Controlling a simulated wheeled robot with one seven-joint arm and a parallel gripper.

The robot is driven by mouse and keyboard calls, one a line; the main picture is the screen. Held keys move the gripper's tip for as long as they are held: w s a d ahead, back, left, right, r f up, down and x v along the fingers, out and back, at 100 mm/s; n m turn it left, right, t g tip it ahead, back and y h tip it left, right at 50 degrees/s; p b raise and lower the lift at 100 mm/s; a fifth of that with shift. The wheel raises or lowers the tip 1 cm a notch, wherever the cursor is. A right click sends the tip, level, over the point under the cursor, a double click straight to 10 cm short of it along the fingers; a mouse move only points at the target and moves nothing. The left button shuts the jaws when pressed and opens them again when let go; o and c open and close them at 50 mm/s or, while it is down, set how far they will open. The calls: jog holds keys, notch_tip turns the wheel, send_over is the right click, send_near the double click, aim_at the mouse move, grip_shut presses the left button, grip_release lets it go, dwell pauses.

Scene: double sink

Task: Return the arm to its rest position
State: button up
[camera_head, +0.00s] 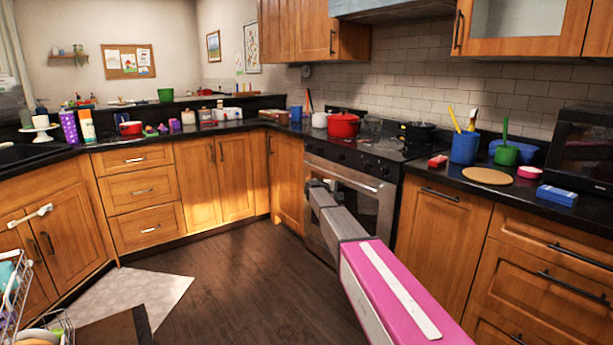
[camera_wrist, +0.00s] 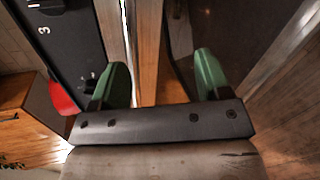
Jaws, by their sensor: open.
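My arm shows in the head view as a pink and grey limb reaching forward from the lower right toward the oven front. My gripper (camera_wrist: 160,85) shows in the wrist view with two green fingers spread apart and nothing between them. It is in front of the stove side of the kitchen, close to the oven (camera_head: 348,205). In the head view the gripper's fingers are too small and hidden by the arm to make out.
The counter on the right holds a blue cup (camera_head: 464,147), a round board (camera_head: 486,176) and a microwave (camera_head: 584,150). A red pot (camera_head: 343,126) stands on the stove. A dish rack (camera_head: 15,305) is at the lower left. The wooden floor (camera_head: 240,275) in the middle is clear.

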jog(key=s+d+f+m+g+y, duration=0.15)
jog(key=s+f, duration=0.25)
jog(key=s, duration=0.4)
jog(key=s+d+f+m+g+y, duration=0.1)
jog(key=s+d+f+g, duration=0.2)
jog(key=s, duration=0.6)
jog(key=s+a+f+m+g+y, duration=0.1)
jog(key=s+f+m+y, duration=0.1)
jog(key=s, duration=1.1)
jog(key=s+a+f+m+g+y, duration=0.1)
jog(key=s+f+m+y, duration=0.2)
jog(key=s, duration=1)
jog(key=s+a+f+m+g+y, duration=0.1)
jog(key=s+f+y, duration=0.3)
jog(key=s, duration=0.9)
jog(key=shift+s+f+m+y, duration=0.25)
jog(key=shift+m+y, duration=0.1)
jog(key=shift+m, duration=0.3)
